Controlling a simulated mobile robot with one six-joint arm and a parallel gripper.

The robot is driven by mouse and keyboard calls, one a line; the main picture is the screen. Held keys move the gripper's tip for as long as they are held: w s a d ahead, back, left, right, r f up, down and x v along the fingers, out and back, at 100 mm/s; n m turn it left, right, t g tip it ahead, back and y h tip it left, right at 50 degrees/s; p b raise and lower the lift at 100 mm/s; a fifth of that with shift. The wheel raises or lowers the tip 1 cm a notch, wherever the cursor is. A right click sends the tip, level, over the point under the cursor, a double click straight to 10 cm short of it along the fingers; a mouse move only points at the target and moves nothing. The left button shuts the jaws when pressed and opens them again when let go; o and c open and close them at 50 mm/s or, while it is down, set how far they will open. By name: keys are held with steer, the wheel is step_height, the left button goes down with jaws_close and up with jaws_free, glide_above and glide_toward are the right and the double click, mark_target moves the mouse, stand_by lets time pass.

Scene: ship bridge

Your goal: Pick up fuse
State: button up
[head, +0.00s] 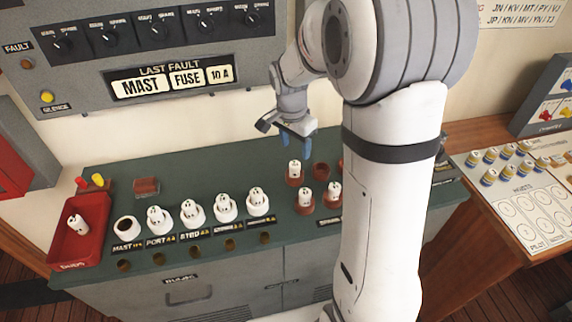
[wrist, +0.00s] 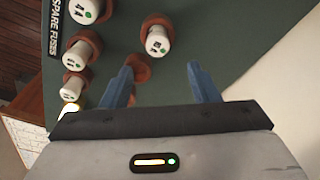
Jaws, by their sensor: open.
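White spare fuses with green dots stand upright in brown sockets at the right of the green bench. The rear-left one, a white fuse (head: 294,168), also shows in the wrist view (wrist: 157,40), ahead of the fingertips and roughly between them. A brown socket beside it (head: 321,171) is empty; in the wrist view (wrist: 140,68) my left-hand finger partly hides it. Two more spare fuses (head: 305,196) (head: 334,189) stand nearer the front. My gripper (head: 296,143) is open and empty above and behind the rear fuse; its blue fingers also show in the wrist view (wrist: 163,84).
The panel above reads MAST FUSE 10 A. A row of white holders (head: 193,215) carries fuses, except the leftmost, MAST, holder (head: 126,228), which is empty. A red tray (head: 75,250) at left holds one fuse. My arm hides the bench's right part.

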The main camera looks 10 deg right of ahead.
mark_target(295, 164)
steer(key=f+p, duration=0.1)
steer(key=f, duration=0.5)
steer(key=shift+s+f+p, duration=0.2)
steer(key=shift+f+p, duration=0.05)
steer(key=shift+p, duration=0.15)
steer(key=shift+w+f, duration=0.1)
steer(key=shift+f, duration=0.4)
steer(key=shift+c, duration=0.4)
steer(key=c, duration=1)
